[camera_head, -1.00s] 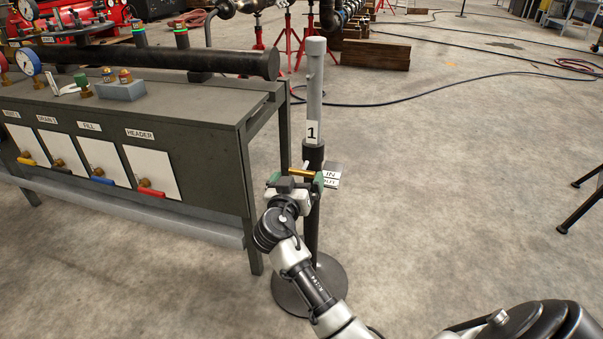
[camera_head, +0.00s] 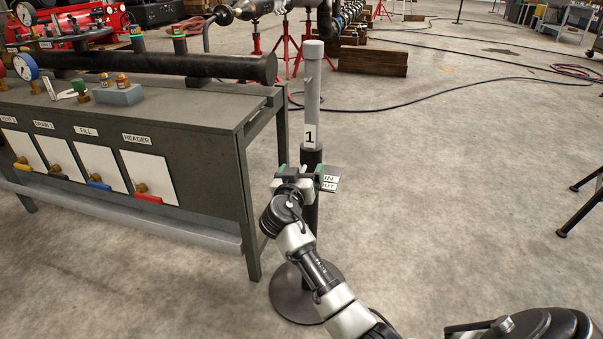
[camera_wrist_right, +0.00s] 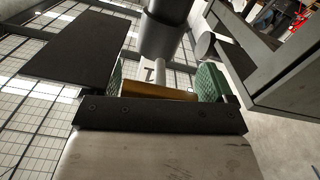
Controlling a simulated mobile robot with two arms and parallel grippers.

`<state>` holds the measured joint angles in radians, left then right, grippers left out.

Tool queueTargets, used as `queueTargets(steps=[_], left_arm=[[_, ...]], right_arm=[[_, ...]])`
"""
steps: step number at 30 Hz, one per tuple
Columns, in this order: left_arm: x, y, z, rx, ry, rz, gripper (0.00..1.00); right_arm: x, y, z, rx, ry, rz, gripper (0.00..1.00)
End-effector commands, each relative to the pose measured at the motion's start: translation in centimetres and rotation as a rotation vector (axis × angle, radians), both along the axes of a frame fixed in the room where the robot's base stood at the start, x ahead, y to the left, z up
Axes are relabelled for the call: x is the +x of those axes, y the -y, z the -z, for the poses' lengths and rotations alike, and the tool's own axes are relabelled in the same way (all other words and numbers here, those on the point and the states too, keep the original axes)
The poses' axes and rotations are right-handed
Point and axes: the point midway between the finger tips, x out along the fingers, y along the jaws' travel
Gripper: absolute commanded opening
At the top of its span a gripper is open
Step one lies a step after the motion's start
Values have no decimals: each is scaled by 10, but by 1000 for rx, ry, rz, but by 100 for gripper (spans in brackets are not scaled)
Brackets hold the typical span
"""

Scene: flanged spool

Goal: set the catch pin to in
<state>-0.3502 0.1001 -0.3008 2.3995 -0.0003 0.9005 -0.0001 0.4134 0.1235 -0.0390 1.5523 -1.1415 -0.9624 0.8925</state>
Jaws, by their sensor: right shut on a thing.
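The catch pin (camera_wrist_right: 165,92) shows as a brass-coloured bar in the right wrist view, lying across between the green finger pads. My right gripper (camera_head: 300,172) is shut on it at the stand's dark sleeve; it also shows in the right wrist view (camera_wrist_right: 163,84). In the head view the gripper hides the pin. The stand (camera_head: 312,105) is an upright post with a grey upper tube marked 1. A small plate (camera_head: 329,179) with IN above OUT sits just right of the gripper. The pin's setting cannot be read clearly. My left gripper is not in view.
A dark bench (camera_head: 200,140) with labelled valve panels and coloured levers stands close on the left. The stand's round base (camera_head: 290,303) rests on the concrete floor. Hoses (camera_head: 450,92) lie behind. The floor right of the stand is mostly clear.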

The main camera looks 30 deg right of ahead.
Motion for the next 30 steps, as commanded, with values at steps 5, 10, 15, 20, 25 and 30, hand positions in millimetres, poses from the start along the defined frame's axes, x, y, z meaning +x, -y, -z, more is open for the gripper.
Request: queueTargets(steps=[5,10,15,20,25,30], left_arm=[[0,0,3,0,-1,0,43],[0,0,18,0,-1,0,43],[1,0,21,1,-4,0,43],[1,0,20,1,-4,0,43],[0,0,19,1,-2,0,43],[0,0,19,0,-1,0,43]], right_arm=[[2,1,2,1,1,-2,43],[16,17,4,0,1,-1,43],[23,25,0,0,1,-4,43],[23,25,0,1,2,-4,43],[23,25,-1,1,2,-3,100],[22,24,0,0,1,-2,100]])
